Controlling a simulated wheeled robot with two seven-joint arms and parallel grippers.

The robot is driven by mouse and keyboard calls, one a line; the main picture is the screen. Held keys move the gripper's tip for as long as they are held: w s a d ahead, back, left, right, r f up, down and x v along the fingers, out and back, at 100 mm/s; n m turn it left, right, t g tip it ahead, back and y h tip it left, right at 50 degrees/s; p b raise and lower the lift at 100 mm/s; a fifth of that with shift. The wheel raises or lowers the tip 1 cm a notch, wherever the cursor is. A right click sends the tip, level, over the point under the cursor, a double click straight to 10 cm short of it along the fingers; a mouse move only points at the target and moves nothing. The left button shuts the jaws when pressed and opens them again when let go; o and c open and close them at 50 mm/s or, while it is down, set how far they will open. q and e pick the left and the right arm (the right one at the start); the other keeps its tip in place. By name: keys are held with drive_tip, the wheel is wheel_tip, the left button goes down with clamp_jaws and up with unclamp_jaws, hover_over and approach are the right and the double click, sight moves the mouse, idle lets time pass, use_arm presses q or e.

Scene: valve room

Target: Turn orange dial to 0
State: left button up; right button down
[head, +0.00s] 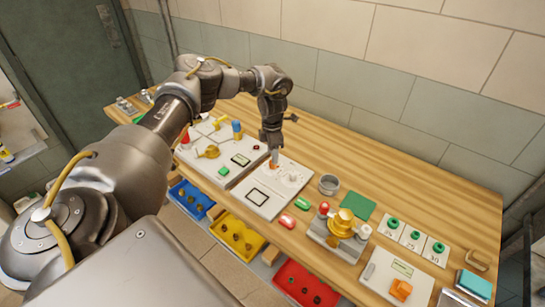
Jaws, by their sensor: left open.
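My left gripper (272,146) reaches in from the left and points down over the back corner of a white panel (268,203). It is open. A small orange part (273,161) shows right at its fingertips; whether they touch it, I cannot tell. White knobs (291,177) stand beside it on the same panel, with a black-outlined square in front. A larger, blocky orange knob (400,289) sits on another white panel (378,271) at the front right, near a small display (402,268). Any dial marks are too small to read. My right gripper is not in view.
Left of the gripper is a panel with a yellow valve handle (209,152) and green button. A metal cup (329,184), green mat (357,206) and brass valve (343,222) stand right. Blue, yellow and red bins (304,284) sit below the front edge. The wooden bench's back right is clear.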

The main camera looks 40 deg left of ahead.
use_arm(q)
wheel_tip(320, 180, down, 2)
drive_tip(key=shift+s+f, duration=0.1)
drive_tip(key=shift+s, duration=0.05)
drive_tip(key=shift+f+p, duration=0.3)
drive_tip(key=shift+f, duration=0.3)
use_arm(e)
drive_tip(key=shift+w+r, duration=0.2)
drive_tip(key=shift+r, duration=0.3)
use_arm(q)
drive_tip(key=c, duration=1)
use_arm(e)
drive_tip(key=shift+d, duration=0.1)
